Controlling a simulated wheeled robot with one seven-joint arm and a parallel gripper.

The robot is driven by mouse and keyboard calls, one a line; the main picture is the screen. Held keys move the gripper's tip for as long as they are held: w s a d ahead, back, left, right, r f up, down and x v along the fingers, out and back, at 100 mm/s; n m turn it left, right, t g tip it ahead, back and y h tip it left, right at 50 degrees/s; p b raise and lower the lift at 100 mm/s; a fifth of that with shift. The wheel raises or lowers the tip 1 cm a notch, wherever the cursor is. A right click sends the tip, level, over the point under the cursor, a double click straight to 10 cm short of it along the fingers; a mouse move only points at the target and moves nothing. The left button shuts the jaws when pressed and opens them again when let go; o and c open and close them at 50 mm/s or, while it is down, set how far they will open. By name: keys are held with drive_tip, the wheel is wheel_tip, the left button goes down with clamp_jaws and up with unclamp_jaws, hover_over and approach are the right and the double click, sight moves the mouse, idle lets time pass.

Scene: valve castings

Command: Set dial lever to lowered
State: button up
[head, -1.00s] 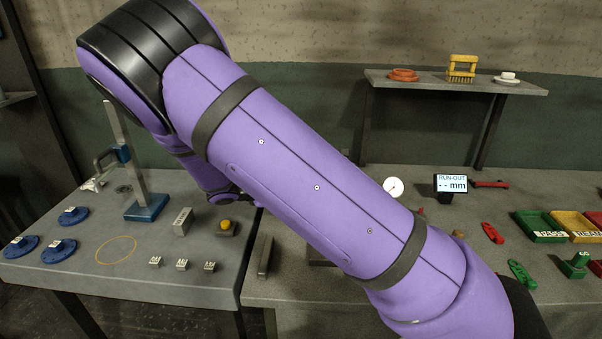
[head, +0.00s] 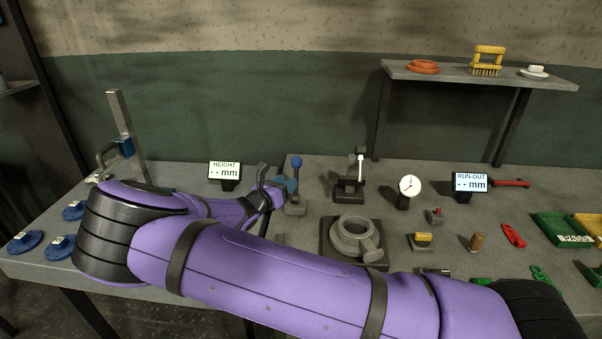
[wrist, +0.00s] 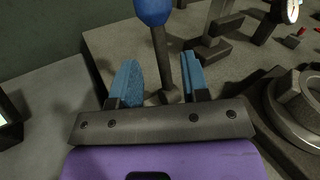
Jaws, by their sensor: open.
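A lever with a blue ball knob (head: 297,162) stands upright on a small grey base (head: 295,209) near the middle of the bench. In the wrist view its blue ball (wrist: 153,10) and dark rod (wrist: 160,55) show between the fingers. My gripper (head: 277,187) is open, its two blue-padded fingers (wrist: 160,80) on either side of the rod, below the ball. A gap shows between the rod and each finger; contact is not visible. A white dial gauge (head: 410,186) stands further right. No label shows which part is the dial lever.
A dark stand with a white-tipped upright (head: 350,187) is just right of the lever. A grey ring casting (head: 352,236) sits in front of it. HEIGHT (head: 225,172) and RUN-OUT (head: 470,184) displays stand at the back. My arm hides much of the bench front.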

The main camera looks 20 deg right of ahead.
drive_tip(key=x, duration=0.7)
drive_tip(key=shift+w+d, duration=0.2)
clamp_jaws()
